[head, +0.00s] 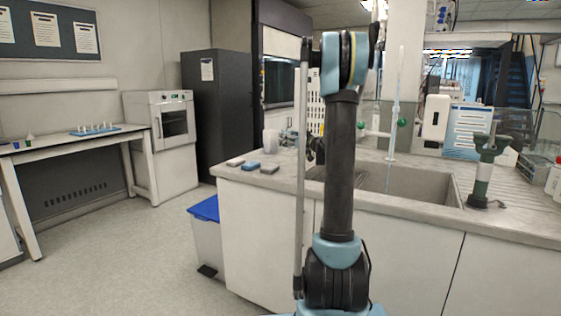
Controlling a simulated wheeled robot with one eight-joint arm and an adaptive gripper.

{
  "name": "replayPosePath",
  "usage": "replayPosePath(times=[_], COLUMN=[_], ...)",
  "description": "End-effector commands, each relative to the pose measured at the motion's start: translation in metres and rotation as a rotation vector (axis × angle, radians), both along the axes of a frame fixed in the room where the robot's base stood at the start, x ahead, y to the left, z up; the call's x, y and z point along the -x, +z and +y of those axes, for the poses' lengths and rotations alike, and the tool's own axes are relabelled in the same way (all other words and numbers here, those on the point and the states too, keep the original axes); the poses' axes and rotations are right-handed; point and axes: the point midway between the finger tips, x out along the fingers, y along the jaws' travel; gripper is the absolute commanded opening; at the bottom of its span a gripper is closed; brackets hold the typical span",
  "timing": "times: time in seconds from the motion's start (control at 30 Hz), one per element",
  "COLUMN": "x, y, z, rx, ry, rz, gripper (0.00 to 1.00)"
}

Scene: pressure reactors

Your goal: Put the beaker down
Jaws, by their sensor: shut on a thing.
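A pale, translucent beaker (271,138) shows small at the left end of the sink counter, just left of my arm. It looks upright. My gripper (288,137) is at the beaker's right side, small and partly hidden behind my upright arm, and is shut on it. Whether the beaker's base touches the counter or hangs a little above it cannot be told from this view. The fingertips are too small to make out clearly.
Several small flat blocks (253,165) lie on the counter's (230,178) front left corner. A blue-lidded bin (206,225) stands below the counter's left end. Floor at left is clear.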

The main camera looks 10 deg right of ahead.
Motion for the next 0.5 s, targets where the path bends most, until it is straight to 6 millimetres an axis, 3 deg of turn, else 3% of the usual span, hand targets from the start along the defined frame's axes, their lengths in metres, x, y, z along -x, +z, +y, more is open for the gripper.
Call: replayPosePath(times=[0.2, 0.5], x=[0.0, -0.001], y=[-0.033, -0.058], z=[0.0, 0.0], rx=[0.0, 0.0], ry=[0.0, 0.0], rz=[0.0, 0.0], gripper=[0.29, 0.29])
